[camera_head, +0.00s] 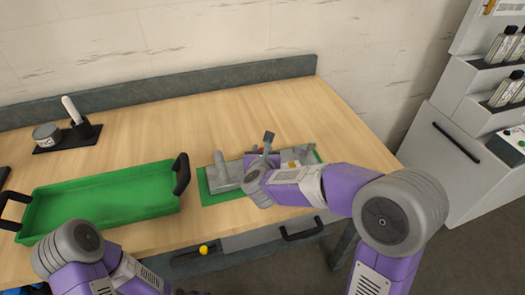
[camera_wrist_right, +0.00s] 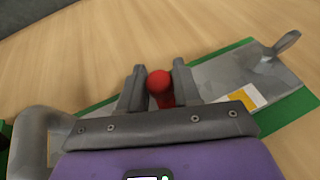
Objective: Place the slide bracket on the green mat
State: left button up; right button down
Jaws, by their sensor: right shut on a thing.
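The slide bracket appears to be the long grey metal plate (camera_head: 222,181) with upright parts, lying over the green mat (camera_head: 207,198). The wrist view shows the plate (camera_wrist_right: 212,78) with a yellow and white label and an upright tab near its far end. Green mat (camera_wrist_right: 291,107) shows along its edges. My right gripper (camera_head: 262,161) is over the middle of the plate. In the wrist view its fingers (camera_wrist_right: 159,88) are shut on a red round-topped handle (camera_wrist_right: 160,82). The handle's foot is hidden, so I cannot tell whether the plate touches the mat. My left gripper is outside the view.
A green tray (camera_head: 100,190) with black handles stands left of the mat. Behind it are a round tin (camera_head: 47,135) and a black holder (camera_head: 82,130) on a dark base. The wood table's back right is clear. A grey cabinet (camera_head: 455,150) stands at right.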

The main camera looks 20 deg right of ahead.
jog(key=c, duration=0.8)
grip_release()
jog(key=shift+r+p, duration=0.2)
jog(key=shift+p, duration=0.1)
jog(key=p+v, duration=0.2)
jog(key=v, duration=1)
jog(key=shift+f, duration=0.2)
